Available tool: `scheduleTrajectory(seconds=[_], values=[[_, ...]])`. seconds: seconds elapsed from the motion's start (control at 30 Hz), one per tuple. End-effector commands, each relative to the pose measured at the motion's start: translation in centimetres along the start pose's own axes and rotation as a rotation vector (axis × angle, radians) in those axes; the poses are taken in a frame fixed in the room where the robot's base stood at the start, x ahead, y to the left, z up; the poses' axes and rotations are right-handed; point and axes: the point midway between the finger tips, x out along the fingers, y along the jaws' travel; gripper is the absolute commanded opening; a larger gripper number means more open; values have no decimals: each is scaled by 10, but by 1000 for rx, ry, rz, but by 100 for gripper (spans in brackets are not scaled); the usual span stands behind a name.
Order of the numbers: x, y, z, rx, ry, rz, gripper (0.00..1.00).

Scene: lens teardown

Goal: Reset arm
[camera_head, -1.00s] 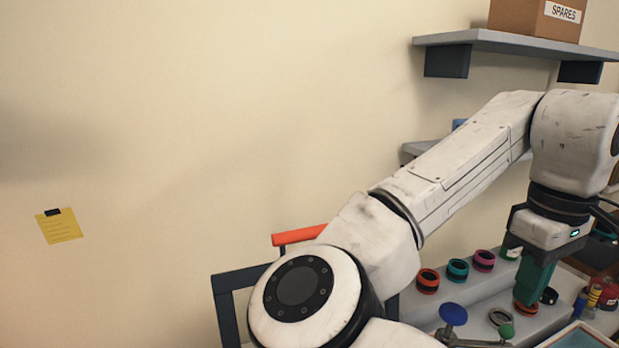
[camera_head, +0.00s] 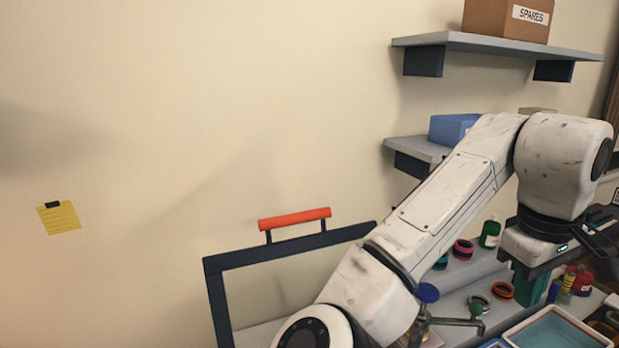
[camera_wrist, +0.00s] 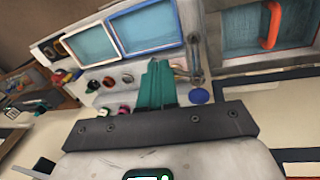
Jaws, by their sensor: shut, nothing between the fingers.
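My gripper (camera_head: 530,288) shows at the right of the head view, its green fingers pointing down over the cluttered bench. In the wrist view my gripper (camera_wrist: 156,72) has its green fingers together with nothing between them. My white arm reaches across the head view from the bottom centre to the right. Part of the bench behind the arm and gripper is hidden.
Several lens rings, such as the pink one (camera_head: 463,249) and the orange one (camera_head: 502,291), lie on the bench. A blue-rimmed tray (camera_head: 513,339) is at the lower right. A dark frame with a red handle (camera_head: 295,219) stands left of my arm. Shelves (camera_head: 490,45) hang above.

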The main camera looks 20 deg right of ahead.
Motion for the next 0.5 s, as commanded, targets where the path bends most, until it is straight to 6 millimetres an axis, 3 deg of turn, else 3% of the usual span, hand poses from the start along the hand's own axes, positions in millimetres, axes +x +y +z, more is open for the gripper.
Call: scheduleTrajectory(seconds=[0.5], values=[[72,38,-3,129,125,364,0]])
